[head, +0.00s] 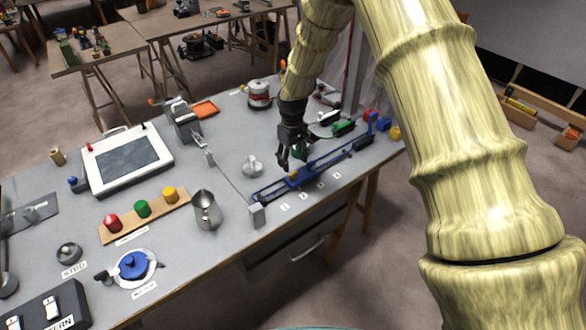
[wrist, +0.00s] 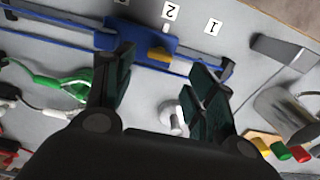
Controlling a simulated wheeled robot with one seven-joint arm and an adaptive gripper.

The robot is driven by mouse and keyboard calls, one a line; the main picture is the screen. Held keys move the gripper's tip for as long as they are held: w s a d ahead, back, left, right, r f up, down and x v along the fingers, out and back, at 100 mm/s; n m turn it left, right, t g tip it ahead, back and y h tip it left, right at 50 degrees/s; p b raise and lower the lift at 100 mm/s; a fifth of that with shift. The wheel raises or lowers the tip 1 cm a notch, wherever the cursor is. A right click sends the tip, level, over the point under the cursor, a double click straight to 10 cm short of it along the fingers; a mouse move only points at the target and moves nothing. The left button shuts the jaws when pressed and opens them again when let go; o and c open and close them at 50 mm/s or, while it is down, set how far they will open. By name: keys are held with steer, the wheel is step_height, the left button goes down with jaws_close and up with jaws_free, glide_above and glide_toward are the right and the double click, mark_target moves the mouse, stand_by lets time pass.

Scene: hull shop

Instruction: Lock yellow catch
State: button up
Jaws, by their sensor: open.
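The yellow catch (wrist: 159,54) is a small yellow block on a blue slider (wrist: 135,42), which sits on a blue rail (wrist: 58,35). In the wrist view the slider is beside the label 2 (wrist: 171,12). The yellow catch also shows small in the head view (head: 293,176), on the long blue rail (head: 330,160) near the table's front edge. My gripper (wrist: 163,68) is open and empty, its two dark fingers spread either side of the catch in the wrist view. In the head view my gripper (head: 290,158) is just above and behind the slider; I cannot tell any contact.
A grey knob (head: 252,167) stands left of my gripper, and green clips with cables (head: 343,128) lie right. A metal jug (head: 206,209) and a wooden board with red, green and yellow knobs (head: 144,217) are further left. A grey block (head: 257,215) stands at the rail's left end.

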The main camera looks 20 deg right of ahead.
mark_target(293, 173)
steer(key=shift+s+d+f+p, duration=0.1)
steer(key=shift+f+p, duration=0.85)
steer(key=shift+f, duration=2.05)
steer(key=c, duration=1)
